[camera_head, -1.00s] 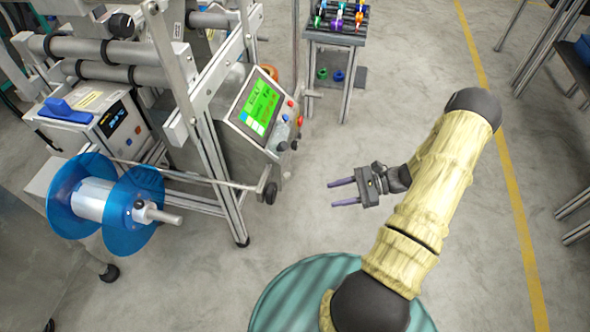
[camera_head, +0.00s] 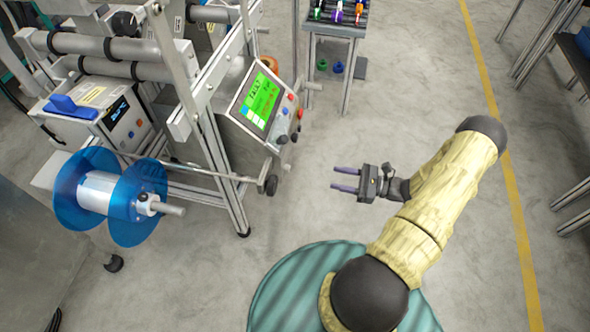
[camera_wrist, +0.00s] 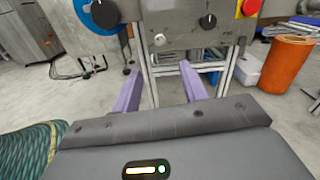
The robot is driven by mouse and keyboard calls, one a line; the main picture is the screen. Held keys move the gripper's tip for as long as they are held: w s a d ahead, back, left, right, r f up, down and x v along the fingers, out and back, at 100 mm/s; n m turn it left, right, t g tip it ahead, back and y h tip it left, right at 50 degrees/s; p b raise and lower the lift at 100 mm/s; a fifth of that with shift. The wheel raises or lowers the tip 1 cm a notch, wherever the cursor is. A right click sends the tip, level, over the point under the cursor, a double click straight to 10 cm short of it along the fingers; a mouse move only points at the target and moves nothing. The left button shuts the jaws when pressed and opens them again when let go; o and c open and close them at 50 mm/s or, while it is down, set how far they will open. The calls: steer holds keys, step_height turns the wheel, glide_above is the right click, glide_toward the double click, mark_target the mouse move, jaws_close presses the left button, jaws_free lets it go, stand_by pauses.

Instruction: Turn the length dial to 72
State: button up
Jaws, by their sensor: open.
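The control panel (camera_head: 259,98) stands on the machine, left of my gripper in the head view, with a lit green screen. Dark knobs (camera_head: 283,139) sit at its lower right edge. In the wrist view the panel front shows a dark knob (camera_wrist: 208,21) with a pale pointer mark, and a larger black knob (camera_wrist: 105,13) on a blue disc at upper left. I cannot tell which is the length dial or read its setting. My gripper (camera_head: 333,178) is open and empty, its purple fingers pointing at the machine, apart from it. The fingers (camera_wrist: 160,90) also show in the wrist view.
A blue film reel (camera_head: 97,192) is mounted on the machine's left. A metal bar with a black end (camera_head: 271,185) juts out below the panel. A small table (camera_head: 338,30) with colored items stands behind. An orange cylinder (camera_wrist: 287,65) stands at right. Open floor surrounds my gripper.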

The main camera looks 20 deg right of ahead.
mark_target(287, 168)
steer(key=b+x, duration=0.3)
steer(key=x, duration=1.1)
steer(key=shift+w+a, duration=0.15)
steer(key=shift+a, duration=0.05)
jaws_close()
